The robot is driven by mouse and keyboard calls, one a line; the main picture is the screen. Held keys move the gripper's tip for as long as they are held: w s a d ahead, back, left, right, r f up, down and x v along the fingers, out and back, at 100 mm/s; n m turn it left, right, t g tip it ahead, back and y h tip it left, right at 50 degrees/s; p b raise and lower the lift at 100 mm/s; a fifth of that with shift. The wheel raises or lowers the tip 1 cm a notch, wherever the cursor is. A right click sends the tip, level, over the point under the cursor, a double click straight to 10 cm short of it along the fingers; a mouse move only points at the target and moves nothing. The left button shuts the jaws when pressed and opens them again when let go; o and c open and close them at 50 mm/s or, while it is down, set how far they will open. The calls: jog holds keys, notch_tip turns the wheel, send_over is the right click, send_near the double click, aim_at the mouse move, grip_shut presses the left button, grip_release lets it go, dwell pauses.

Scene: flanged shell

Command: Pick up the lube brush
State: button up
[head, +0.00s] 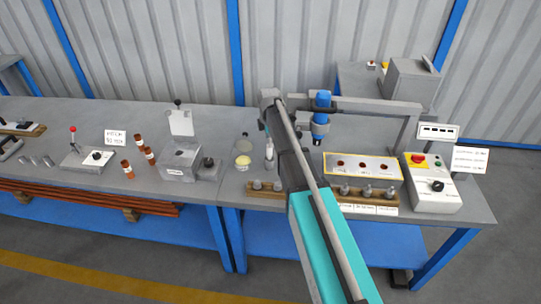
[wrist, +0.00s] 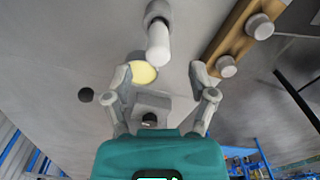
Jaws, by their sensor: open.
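A pale, rounded upright piece in a grey base, which looks like the lube brush in its holder, stands near the top of the wrist view (wrist: 158,45). In the head view it shows beside my arm (head: 269,152). A pale yellow round dish (wrist: 142,73) lies close to it; in the head view the dish is just left of it (head: 243,161). My gripper (wrist: 160,74) is open and empty. Its fingers point toward the pale piece, which lies ahead of the gap between the tips. Contact is not seen. In the head view the fingers cannot be made out clearly.
A wooden rack with grey knobbed pieces (wrist: 241,32) is close to the right finger. A grey box with a raised clear lid (head: 180,160) stands left on the bench.

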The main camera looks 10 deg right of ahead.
aim_at(269, 149)
jog(key=shift+f, duration=0.15)
jog(key=shift+f+b, duration=2.45)
jog(key=shift+b, duration=0.15)
grip_shut()
